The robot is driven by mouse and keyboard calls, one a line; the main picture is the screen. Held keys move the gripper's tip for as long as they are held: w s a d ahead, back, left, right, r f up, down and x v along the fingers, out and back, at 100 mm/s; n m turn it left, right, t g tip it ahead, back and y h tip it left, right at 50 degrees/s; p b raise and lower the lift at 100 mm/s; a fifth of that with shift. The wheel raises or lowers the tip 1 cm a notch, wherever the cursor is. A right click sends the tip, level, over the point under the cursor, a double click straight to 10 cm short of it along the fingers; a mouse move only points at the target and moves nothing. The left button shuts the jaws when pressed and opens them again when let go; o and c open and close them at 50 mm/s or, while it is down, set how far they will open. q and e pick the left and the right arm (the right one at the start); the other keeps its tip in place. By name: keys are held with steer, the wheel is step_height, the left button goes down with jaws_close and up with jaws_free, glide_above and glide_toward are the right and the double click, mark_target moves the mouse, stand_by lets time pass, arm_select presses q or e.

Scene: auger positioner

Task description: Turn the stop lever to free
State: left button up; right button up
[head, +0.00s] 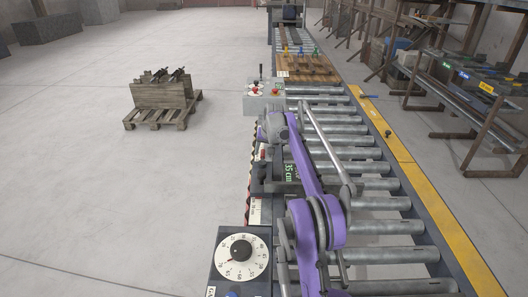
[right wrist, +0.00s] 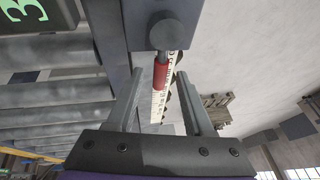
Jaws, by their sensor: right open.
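The stop lever shows in the right wrist view as a thin rod with a red grip (right wrist: 161,75), below a round grey hub (right wrist: 167,31). My right gripper (right wrist: 160,78) is open, with one finger on each side of the red grip. The grip lies in the gap between the fingers, and I cannot tell whether either finger touches it. In the head view a small red part (head: 262,154) shows beside the conveyor's left rail, just below my right wrist. My right arm hides much of this area. My left gripper is not in view.
A green "35 cm" display (head: 289,172) sits by the rail. A white dial (head: 242,256) is at the near left, and a control box (head: 265,97) with a red button stands further along. The roller conveyor (head: 365,185) runs right of these. The floor to the left is open up to a pallet (head: 162,110).

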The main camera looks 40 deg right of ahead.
jaws_close()
stand_by(1.3)
